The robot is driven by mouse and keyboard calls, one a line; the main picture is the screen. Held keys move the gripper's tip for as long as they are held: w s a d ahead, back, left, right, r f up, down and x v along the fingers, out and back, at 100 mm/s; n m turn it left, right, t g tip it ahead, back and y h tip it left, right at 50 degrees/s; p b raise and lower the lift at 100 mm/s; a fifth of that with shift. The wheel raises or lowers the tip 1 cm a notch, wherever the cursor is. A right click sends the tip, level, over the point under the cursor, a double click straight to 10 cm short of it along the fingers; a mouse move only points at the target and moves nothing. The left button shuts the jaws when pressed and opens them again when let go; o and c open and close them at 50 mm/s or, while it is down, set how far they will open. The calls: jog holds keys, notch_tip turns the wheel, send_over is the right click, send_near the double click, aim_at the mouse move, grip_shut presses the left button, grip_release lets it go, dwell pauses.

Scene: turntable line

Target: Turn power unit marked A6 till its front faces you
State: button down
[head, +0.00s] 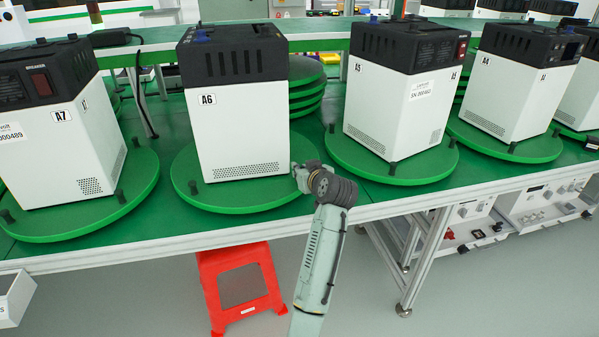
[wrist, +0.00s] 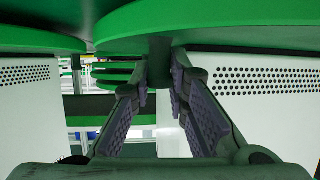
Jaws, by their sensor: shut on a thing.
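The power unit marked A6 (head: 235,130) is a white box with a black top. It stands on a round green turntable (head: 240,197). The face towards me bears the A6 tag and a vent grid low down; no breaker switch or serial label shows on it. One black peg (head: 193,187) stands at the turntable's left rim. My gripper (head: 300,175) is at its right rim. In the wrist view, which looks upside down, my gripper (wrist: 160,85) is shut on a dark peg (wrist: 158,62) at the turntable's rim (wrist: 230,22). The A6 unit's vented wall (wrist: 265,120) is beside it.
Unit A7 (head: 95,140) stands on its turntable to the left and unit A5 (head: 390,110) to the right, close by. Stacked green discs (head: 305,85) lie behind. A red stool (head: 215,265) is under the table (head: 130,257).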

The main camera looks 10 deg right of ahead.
jog(key=c, duration=1.5)
grip_release()
jog(key=shift+a, duration=0.1)
jog(key=shift+c, duration=0.2)
jog(key=v, duration=1.2)
jog(key=shift+r, duration=0.15)
